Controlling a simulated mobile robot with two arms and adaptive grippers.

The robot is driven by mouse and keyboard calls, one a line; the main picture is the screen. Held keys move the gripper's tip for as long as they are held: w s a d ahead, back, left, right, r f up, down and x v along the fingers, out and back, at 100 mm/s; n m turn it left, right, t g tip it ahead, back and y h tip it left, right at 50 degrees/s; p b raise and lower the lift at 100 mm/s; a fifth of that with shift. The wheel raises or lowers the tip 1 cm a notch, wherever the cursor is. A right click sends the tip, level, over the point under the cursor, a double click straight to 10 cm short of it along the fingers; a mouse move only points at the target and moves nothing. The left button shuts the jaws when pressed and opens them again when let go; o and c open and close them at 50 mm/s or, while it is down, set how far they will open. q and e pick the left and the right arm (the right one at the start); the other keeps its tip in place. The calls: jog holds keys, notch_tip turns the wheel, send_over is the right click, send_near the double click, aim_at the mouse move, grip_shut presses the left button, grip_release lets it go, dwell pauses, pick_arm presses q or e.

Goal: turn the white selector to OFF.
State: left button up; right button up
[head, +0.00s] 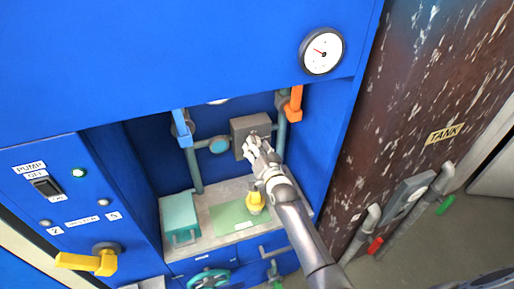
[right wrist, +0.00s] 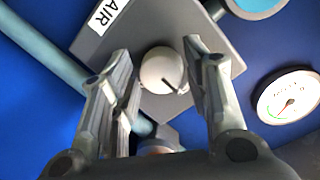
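The white selector (right wrist: 163,70) is a round white knob with a dark pointer line, which points to the lower right in the right wrist view. It sits on a grey box (right wrist: 105,42) with a white AIR label (right wrist: 107,15). In the head view the grey box (head: 240,127) is on the recessed back wall, and my right gripper hides the knob. My right gripper (head: 252,144) is in front of the box. In the right wrist view its open fingers (right wrist: 157,58) are on either side of the knob, with gaps. No OFF mark shows near the knob. My left gripper is not in view.
Pipes with a blue handle (head: 181,126) and an orange handle (head: 296,102) flank the box. Below is a shelf with a teal box (head: 180,215), a green mat (head: 228,219) and a yellow object (head: 254,202). A pump panel with a yellow lever (head: 90,262) stands left; a rusty tank wall stands right.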

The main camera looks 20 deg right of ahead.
jog(key=shift+o, duration=0.8)
jog(key=shift+r, duration=0.1)
jog(key=s+r, duration=0.1)
jog(key=s, duration=1.1)
jog(key=shift+d+r, duration=0.2)
jog(key=shift+f, duration=0.1)
jog(key=s+a+f+n+g+b, duration=0.15)
jog(key=s+f, duration=0.35)
jog(key=f, duration=0.6)
jog(key=s+f+n+g, duration=0.1)
jog(key=s+f+g, duration=0.25)
jog(key=f, duration=0.65)
jog(key=s+a+f+n+g+b, duration=0.1)
jog(key=s+f+n+g, duration=0.1)
jog(key=s+f, duration=0.65)
jog(key=s+d+f+n+g+b, duration=0.1)
jog(key=s+f+g, duration=0.3)
jog(key=s+f, duration=0.7)
jog(key=s+d+f+n+g, duration=0.3)
jog(key=s+f, duration=0.9)
jog(key=s, duration=0.8)
jog(key=shift+d+g+h+b, duration=0.3)
jog(key=shift+d+g+b, duration=0.05)
jog(key=shift+d+g, duration=0.5)
